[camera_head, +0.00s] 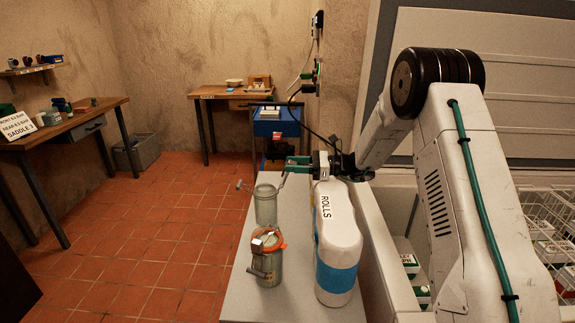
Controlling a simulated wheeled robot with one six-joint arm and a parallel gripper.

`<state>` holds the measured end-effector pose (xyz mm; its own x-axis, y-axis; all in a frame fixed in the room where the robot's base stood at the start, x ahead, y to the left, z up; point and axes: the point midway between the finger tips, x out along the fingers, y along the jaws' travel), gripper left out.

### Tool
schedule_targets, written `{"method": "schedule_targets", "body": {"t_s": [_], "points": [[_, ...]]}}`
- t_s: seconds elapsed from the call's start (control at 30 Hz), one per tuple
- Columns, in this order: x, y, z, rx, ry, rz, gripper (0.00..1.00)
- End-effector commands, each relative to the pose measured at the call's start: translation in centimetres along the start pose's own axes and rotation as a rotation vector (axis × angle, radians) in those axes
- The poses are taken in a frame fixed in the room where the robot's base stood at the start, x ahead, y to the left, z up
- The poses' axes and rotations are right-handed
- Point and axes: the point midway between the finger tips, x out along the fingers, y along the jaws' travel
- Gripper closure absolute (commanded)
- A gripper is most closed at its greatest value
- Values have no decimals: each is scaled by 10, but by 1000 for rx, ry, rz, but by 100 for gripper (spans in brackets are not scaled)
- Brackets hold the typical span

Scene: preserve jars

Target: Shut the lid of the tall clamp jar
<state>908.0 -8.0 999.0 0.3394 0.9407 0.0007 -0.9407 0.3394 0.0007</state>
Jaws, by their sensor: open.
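A tall pale glass clamp jar (266,208) stands upright on the light bench top. A wire clamp sticks out at the left of its rim, and what looks like its raised lid (283,180) shows edge-on at the right of the rim, just below my gripper. My gripper (290,164), with teal fingers, is open and points left, above and to the right of this jar's mouth. It appears empty. I cannot tell whether it touches the lid.
A white package marked ROLLS (338,238) with a blue band stands right of the jars, close below my wrist. The narrow bench top (240,298) has bare room at its front left. Wire baskets (545,215) are at the right; tiled floor lies left.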

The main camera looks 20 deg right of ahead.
Motion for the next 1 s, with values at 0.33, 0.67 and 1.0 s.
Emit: {"method": "schedule_targets", "body": {"t_s": [0.33,0.67,1.0], "points": [[23,0,0,0,1,1,55],[23,0,0,0,1,1,100],[17,-2,1,0,31,-8,100]]}}
